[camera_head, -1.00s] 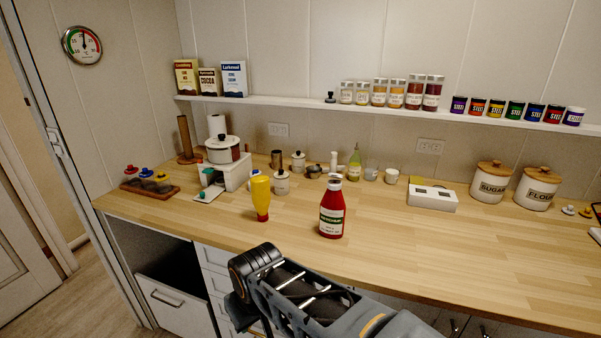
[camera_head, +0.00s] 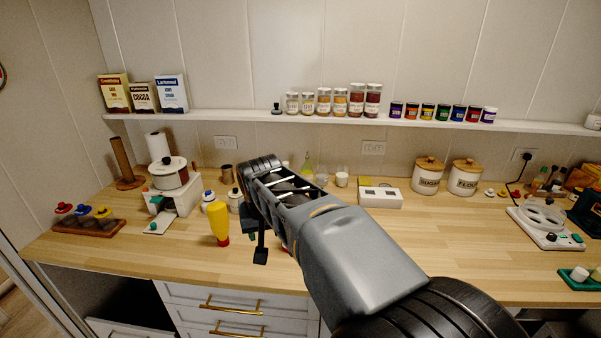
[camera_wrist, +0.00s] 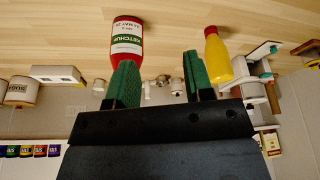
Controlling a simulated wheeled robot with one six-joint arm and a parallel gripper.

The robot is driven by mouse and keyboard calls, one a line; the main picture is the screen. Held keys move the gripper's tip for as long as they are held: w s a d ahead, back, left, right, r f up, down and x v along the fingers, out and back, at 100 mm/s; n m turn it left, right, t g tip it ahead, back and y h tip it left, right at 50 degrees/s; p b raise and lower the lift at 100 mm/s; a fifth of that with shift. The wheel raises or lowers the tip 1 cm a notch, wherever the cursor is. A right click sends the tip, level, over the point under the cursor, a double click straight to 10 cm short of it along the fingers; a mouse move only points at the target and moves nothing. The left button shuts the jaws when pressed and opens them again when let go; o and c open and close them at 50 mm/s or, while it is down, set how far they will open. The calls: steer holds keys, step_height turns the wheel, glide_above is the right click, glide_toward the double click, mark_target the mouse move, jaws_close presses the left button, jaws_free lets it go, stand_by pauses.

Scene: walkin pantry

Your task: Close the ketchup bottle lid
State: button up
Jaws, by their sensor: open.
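The red ketchup bottle (camera_wrist: 127,45) with a white and green label shows upside down in the wrist view, which is itself inverted. Its cap end is hidden behind the left green finger, so I cannot tell the lid's state. In the head view my arm hides nearly all of the bottle. My gripper (camera_wrist: 160,65) is open and empty, its two green fingers spread apart. The left finger overlaps the bottle in the picture; contact cannot be told. In the head view my gripper (camera_head: 256,247) is mostly behind the arm, over the counter.
A white box (camera_head: 380,198) and two canisters (camera_head: 428,176) stand to the right. A shelf (camera_head: 250,117) runs above.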

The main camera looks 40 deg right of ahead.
steer(key=w+d+r+m+h+p, duration=0.1)
steer(key=w+d+r+m+p, duration=0.35)
steer(key=d+r, duration=0.65)
steer(key=p+x, duration=0.2)
steer(key=x, duration=0.8)
steer(key=shift+w+f, duration=0.15)
steer(key=shift+x, duration=0.9)
steer(key=shift+d, duration=0.1)
steer(key=shift+n+h, duration=0.25)
steer(key=shift+h, duration=0.05)
steer(key=c, duration=0.6)
steer(key=shift+f, duration=0.1)
